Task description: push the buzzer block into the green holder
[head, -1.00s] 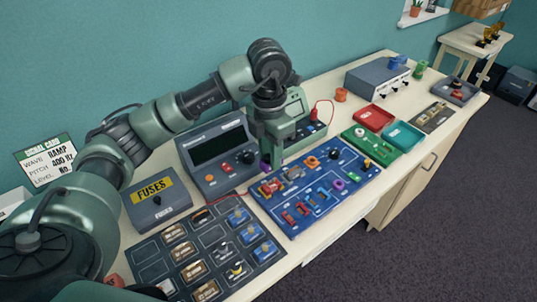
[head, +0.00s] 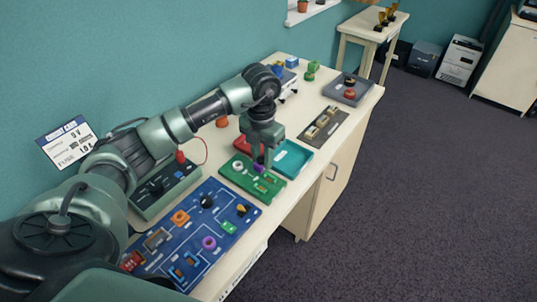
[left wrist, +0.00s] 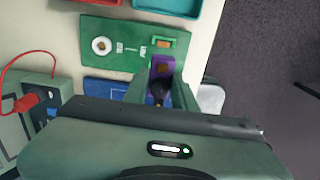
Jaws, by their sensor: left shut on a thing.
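The buzzer block is a purple block (left wrist: 161,68) in the left wrist view, and it shows as a small purple patch in the head view (head: 258,168). My left gripper (head: 258,163) is shut on it, over the green board (head: 235,176). The green holder (left wrist: 153,42) is a small bright green frame on that board, just ahead of the block in the left wrist view. The block looks apart from the holder there; its height over the board is hard to tell. The gripper hides part of the block. My right gripper is not in view.
A teal tray (head: 303,165) and a red tray (head: 237,145) stand just behind the green board. A blue board (head: 188,222) with several parts lies in front of it. A grey-green box (head: 165,188) with a red lead stands at the left.

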